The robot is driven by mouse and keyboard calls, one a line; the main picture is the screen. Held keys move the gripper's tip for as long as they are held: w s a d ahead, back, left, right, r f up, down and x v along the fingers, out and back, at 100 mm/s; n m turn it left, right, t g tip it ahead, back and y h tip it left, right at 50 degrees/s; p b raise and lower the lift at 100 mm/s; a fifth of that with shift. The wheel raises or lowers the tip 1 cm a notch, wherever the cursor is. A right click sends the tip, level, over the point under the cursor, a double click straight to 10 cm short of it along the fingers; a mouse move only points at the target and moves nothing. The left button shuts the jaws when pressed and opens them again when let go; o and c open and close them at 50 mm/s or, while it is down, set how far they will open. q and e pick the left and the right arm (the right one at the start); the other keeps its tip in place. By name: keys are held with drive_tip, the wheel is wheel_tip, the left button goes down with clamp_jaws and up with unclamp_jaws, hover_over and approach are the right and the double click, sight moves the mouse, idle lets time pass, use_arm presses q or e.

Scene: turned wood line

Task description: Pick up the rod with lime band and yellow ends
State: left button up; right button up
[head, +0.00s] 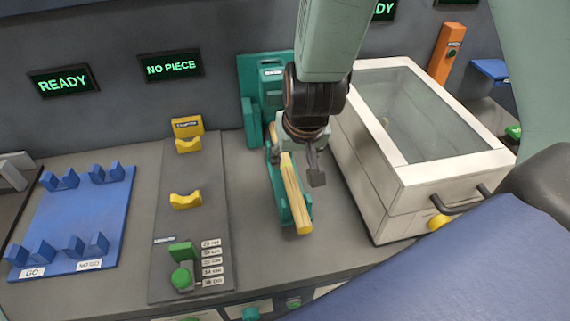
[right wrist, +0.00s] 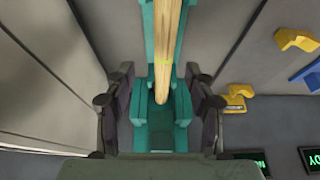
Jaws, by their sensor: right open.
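The wooden rod (head: 295,198) lies in a teal holder (head: 273,186) on the bench, with its near end yellowish and sticking out toward the front. In the right wrist view the rod (right wrist: 168,28) runs down the middle, with a faint lime band across it. My right gripper (head: 299,170) is over the rod's far part, pointing down. In the right wrist view its open fingers (right wrist: 160,112) stand to both sides of the rod's end and the teal holder, with gaps on both sides. My left gripper is not in view.
A white box with a glass lid (head: 465,167) stands close to the right of the holder. Left are a grey gauge plate with yellow rests (head: 186,201) and a blue GO/NO GO plate (head: 75,225). A "NO PIECE" sign (head: 171,67) hangs behind.

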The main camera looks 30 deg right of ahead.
sight(288, 168)
drive_tip(key=x, duration=0.3)
drive_tip(key=b+x, duration=0.1)
drive_tip(key=shift+a+f, duration=0.25)
drive_tip(key=shift+a, duration=0.1)
drive_tip(key=shift+x, duration=0.9)
drive_tip(key=shift+w, duration=0.15)
drive_tip(key=shift+r, duration=0.1)
drive_tip(key=shift+c, duration=0.4)
drive_tip(key=shift+c, duration=0.6)
clamp_jaws()
